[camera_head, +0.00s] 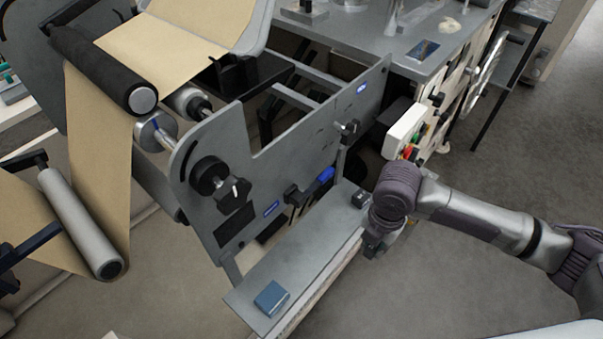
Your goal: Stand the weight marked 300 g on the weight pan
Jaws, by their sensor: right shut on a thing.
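My right gripper (373,243) is at the right end of a narrow grey shelf (307,247) on the front of the machine, pointing down. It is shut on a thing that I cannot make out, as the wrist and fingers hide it. A small dark block (360,198) sits on the shelf just left of my right wrist; no marking on it can be read. I cannot pick out the 300 g weight or the weight pan for certain.
A blue box (272,298) lies at the shelf's near left end. Behind the shelf stands a grey side plate (300,140) with black knobs. Brown kraft web (97,150) runs over rollers at left. A white control box (405,130) is behind my right wrist. The shelf's middle is clear.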

